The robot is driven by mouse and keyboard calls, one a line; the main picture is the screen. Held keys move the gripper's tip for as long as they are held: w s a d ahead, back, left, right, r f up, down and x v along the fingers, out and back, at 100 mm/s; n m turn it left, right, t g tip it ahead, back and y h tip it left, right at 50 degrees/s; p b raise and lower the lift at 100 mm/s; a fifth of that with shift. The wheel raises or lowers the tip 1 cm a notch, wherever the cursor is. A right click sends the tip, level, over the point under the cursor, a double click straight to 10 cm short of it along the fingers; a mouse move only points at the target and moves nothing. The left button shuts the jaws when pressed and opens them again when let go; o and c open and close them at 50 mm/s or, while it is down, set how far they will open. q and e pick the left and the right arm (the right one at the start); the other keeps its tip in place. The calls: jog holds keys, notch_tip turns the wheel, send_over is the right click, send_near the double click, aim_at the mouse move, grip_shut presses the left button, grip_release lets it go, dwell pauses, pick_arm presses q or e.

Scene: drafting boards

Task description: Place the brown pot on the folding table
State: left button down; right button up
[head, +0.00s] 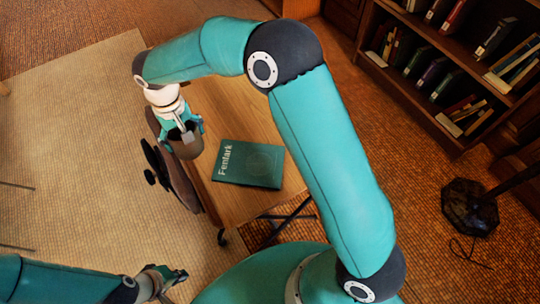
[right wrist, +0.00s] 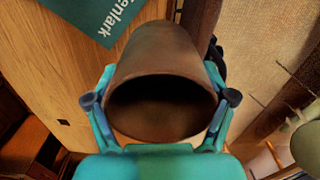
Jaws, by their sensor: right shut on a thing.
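The brown pot (head: 186,148) is in my right gripper (head: 182,130), over the left edge of the folding table (head: 250,200) in the head view. In the right wrist view the pot (right wrist: 158,55) has its dark mouth toward the camera. The right gripper's two fingers (right wrist: 160,108) press on its sides near the rim. Wooden tabletop lies behind the pot; I cannot tell whether its base touches it. My left gripper (head: 166,276) is low at the left, in front of the table, apart from everything. Its fingers look spread and empty.
A green book (head: 248,164) lies on the tabletop, right of the pot; it also shows in the right wrist view (right wrist: 98,14). A dark brown piece with black round parts (head: 150,165) stands along the table's left edge. A bookcase (head: 455,75) and a black stand base (head: 468,205) are at the right.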

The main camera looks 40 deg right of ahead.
jog(key=w+d+r+b, duration=0.25)
jog(key=d+b, duration=0.25)
jog(key=d, duration=1.1)
jog(key=s+d+r+n+b, duration=0.1)
jog(key=s+d+r+b, duration=0.15)
jog(key=d, duration=0.65)
jog(key=s+d+r+n+b, duration=0.1)
jog(key=s+d+b, duration=0.15)
jog(key=d, duration=0.75)
jog(key=shift+s+f+b, duration=0.15)
jog(key=shift+f+b, duration=0.35)
jog(key=shift+f, duration=4.35)
jog(key=shift+s+f+b, duration=0.1)
jog(key=shift+f+b, duration=0.35)
jog(key=shift+f, duration=4.35)
jog(key=o, duration=1.3)
jog(key=shift+f, duration=0.1)
jog(key=o, duration=0.3)
